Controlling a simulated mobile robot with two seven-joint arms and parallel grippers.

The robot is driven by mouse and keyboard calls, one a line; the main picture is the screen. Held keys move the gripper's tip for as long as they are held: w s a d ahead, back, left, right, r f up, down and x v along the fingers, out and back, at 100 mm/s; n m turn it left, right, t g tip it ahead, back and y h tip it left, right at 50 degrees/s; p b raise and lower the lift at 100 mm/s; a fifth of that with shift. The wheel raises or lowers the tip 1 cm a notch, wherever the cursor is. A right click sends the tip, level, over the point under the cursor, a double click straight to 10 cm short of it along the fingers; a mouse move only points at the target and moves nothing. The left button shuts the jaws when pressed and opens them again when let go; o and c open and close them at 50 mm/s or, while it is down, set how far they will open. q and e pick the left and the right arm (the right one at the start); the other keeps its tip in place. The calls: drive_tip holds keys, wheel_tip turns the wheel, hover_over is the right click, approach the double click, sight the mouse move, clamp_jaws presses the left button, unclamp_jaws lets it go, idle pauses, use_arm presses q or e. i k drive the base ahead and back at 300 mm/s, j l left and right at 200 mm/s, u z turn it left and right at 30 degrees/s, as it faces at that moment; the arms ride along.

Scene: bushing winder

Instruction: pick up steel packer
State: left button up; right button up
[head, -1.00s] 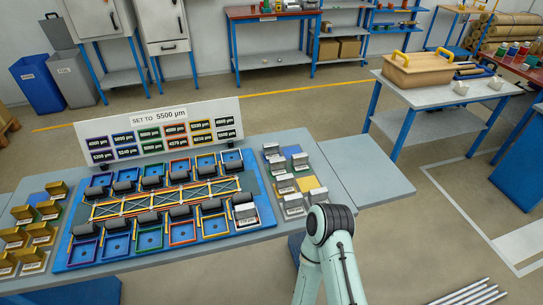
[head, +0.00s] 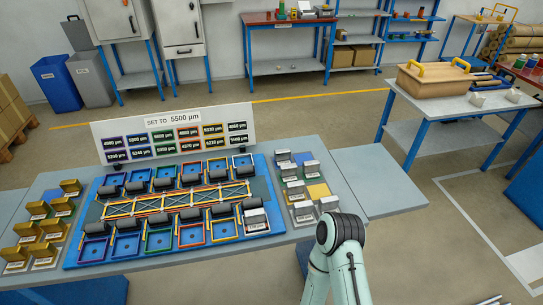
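Several steel packers, silver-grey blocks with white labels, stand on a grey tray right of the blue board; one steel packer (head: 312,169) is at its right side and another steel packer (head: 303,213) at its near end. One more steel packer (head: 256,219) sits in the near right pocket of the blue board (head: 76,262). A pale green arm of mine rises at the bottom right, close to the tray's near end. Neither of my grippers shows.
Several brass-coloured packers (head: 53,230) stand on the left of the table. The table's right extension (head: 378,180) is clear. A side table (head: 455,105) with a wooden box (head: 433,79) stands at the back right.

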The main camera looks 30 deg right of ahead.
sight(294, 191)
drive_tip(key=k+z, duration=0.15)
drive_tip(key=z, duration=1.3)
